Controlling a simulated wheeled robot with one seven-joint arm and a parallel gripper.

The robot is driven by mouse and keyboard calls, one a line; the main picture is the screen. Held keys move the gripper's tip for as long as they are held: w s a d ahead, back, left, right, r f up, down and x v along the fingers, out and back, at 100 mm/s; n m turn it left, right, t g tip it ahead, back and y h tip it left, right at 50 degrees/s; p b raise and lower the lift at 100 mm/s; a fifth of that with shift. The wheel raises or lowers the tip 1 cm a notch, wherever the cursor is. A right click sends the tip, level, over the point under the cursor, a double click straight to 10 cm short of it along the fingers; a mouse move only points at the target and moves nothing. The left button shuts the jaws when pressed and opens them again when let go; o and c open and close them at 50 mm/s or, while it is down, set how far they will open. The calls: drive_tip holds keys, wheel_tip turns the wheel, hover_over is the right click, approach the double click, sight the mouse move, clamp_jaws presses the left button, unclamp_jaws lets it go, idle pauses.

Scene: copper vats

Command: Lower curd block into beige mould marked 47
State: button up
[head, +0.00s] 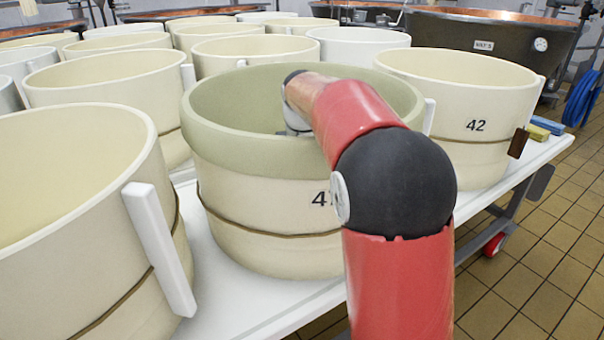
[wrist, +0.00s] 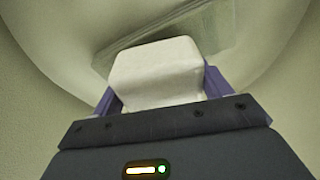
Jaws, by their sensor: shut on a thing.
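A beige mould (head: 255,215) with a wide pale green upper band stands in the middle of the head view. Its number begins with 4; my arm hides the second digit. My arm reaches over the near rim and down inside it, where the wall hides my gripper from the head view. In the wrist view my gripper (wrist: 161,88) is shut on a white curd block (wrist: 155,70), with a purple finger at each side. The block is inside the mould, in front of its pale inner wall. Whether it touches the bottom I cannot tell.
A mould marked 42 (head: 470,125) stands close on the right. A large mould (head: 80,200) with a white upright handle (head: 158,248) is close on the left. More moulds crowd behind on the white table (head: 235,305). A fold of pale cloth or mesh (wrist: 185,35) lies beyond the block.

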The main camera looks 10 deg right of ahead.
drive_tip(key=shift+f, duration=0.2)
idle(0.3)
drive_tip(key=o, duration=1.2)
drive_tip(key=shift+o, duration=0.2)
